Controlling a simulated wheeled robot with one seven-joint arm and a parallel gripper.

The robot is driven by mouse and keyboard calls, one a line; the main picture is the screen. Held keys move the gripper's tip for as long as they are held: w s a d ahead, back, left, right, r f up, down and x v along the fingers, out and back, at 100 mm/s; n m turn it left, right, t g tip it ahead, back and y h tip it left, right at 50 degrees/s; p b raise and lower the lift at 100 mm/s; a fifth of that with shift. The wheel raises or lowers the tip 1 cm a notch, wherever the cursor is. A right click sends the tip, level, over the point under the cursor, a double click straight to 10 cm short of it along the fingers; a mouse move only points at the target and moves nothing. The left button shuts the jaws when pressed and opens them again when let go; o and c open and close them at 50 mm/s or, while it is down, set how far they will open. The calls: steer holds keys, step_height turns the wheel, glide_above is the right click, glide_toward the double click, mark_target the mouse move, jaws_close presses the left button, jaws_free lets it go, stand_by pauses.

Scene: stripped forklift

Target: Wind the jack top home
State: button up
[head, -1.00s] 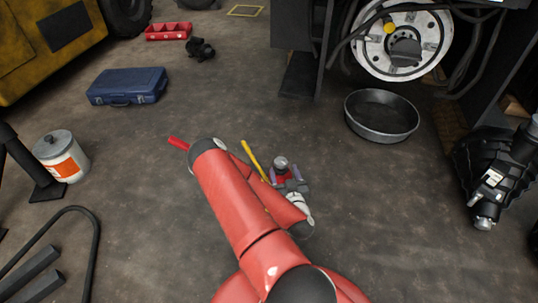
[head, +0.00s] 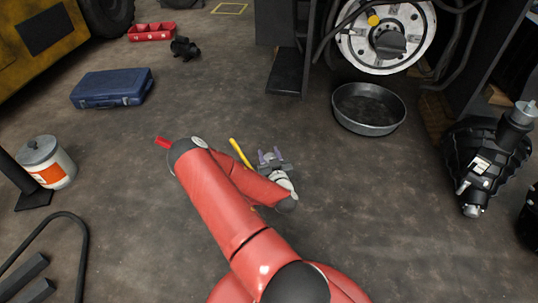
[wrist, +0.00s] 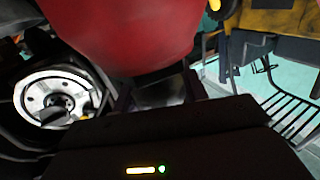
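My gripper (head: 271,154) is low over the floor at the end of my red arm. The dark gripper body crosses the bottom of that view.
A round metal pan (head: 369,108) lies below the wheel hub (head: 388,35). A blue case (head: 112,88), a red tray (head: 152,32) and a labelled can (head: 46,162) stand to the left. A dark ribbed part (head: 482,155) is at right. The floor around the gripper is mostly clear.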

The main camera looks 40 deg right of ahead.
steer(key=c, duration=0.4)
steer(key=shift+c, duration=0.2)
steer(key=shift+m+g+h, duration=0.3)
steer(key=shift+m+h, duration=0.1)
steer(key=shift+h, duration=0.1)
